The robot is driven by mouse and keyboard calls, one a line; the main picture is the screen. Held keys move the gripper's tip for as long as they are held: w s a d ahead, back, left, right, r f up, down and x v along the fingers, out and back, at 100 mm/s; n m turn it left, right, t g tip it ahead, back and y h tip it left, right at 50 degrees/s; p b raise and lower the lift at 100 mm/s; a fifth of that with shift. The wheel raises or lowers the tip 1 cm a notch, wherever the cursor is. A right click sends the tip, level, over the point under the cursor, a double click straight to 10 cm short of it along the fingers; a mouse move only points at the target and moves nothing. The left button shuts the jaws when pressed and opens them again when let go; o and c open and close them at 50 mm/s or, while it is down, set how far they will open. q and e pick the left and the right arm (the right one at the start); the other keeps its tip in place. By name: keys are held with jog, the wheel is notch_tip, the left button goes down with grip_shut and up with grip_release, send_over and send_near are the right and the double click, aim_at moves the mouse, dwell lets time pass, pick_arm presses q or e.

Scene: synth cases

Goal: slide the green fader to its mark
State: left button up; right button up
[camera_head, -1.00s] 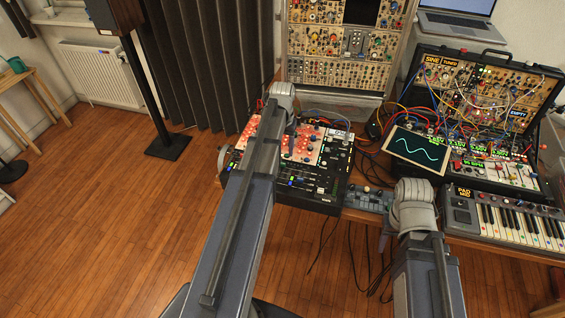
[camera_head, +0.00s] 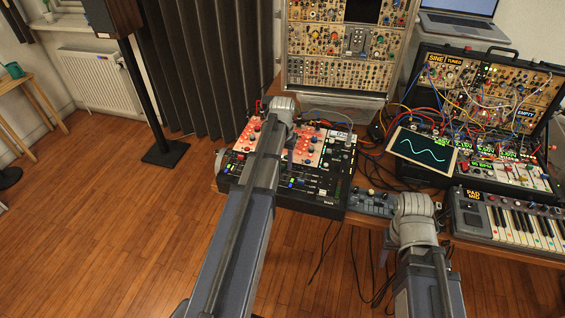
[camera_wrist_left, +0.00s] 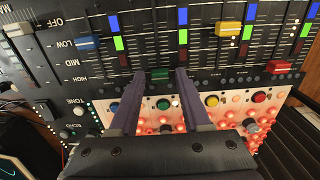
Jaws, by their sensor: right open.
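The green fader (camera_wrist_left: 160,74) is a small dark green cap on the black mixer panel in the left wrist view. My left gripper (camera_wrist_left: 161,78) is open, with one finger on each side of the cap. I cannot tell whether either finger touches it. Green marks (camera_wrist_left: 183,36) and blue marks (camera_wrist_left: 181,15) lie along the fader tracks, farther up the picture than the cap. In the head view my left arm covers part of the mixer (camera_head: 335,185) and hides the fingers. My right gripper (camera_head: 412,206) is open near the small grey box, its fingers mostly hidden.
Red panels with knobs (camera_wrist_left: 212,100) lie just below. A tilted screen (camera_head: 422,149), cables and a keyboard (camera_head: 515,222) are to the right.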

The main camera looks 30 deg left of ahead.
pick_arm(q)
grip_shut()
dwell(1.1)
